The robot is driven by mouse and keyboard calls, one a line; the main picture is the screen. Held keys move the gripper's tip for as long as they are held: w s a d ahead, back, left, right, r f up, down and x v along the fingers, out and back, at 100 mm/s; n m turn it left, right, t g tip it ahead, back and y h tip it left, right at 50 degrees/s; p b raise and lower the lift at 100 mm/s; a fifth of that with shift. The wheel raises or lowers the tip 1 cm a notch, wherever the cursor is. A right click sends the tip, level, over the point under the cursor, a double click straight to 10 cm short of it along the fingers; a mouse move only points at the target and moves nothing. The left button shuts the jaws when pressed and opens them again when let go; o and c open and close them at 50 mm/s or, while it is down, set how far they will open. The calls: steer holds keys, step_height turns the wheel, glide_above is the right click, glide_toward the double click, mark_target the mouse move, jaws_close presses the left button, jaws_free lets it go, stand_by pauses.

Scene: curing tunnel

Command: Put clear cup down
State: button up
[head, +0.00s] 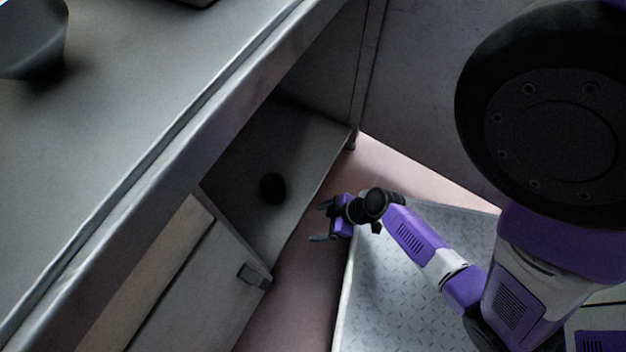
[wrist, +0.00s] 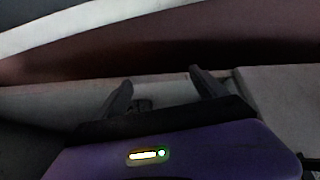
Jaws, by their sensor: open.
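I cannot make out a clear cup in either view. My gripper (head: 317,222) is in front of the open cabinet shelf (head: 305,145), with its fingers pointing left toward it. The fingers are apart and nothing shows between them. In the wrist view the two dark fingertips (wrist: 160,75) are also spread with no object between them. A small dark round thing (head: 272,188) sits on the shelf, apart from my gripper and to its left; I cannot tell what it is.
A grey countertop (head: 120,110) runs above the shelf, with a dark container (head: 35,40) at its upper left. A cabinet door (head: 195,290) with a dark handle (head: 252,274) borders the shelf opening. A metal tread plate (head: 390,300) lies on the reddish floor (head: 300,290).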

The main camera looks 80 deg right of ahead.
steer(key=a+r+t, duration=0.2)
steer(key=a+r, duration=0.2)
steer(key=r, duration=0.8)
steer(key=a+r+t, duration=0.3)
steer(key=a+r, duration=0.1)
steer(key=r, duration=0.8)
steer(key=a+r+t, duration=0.2)
steer(key=a+r, duration=0.2)
steer(key=r, duration=0.9)
steer(key=shift+s+t+h, duration=0.3)
steer(key=shift+s, duration=0.1)
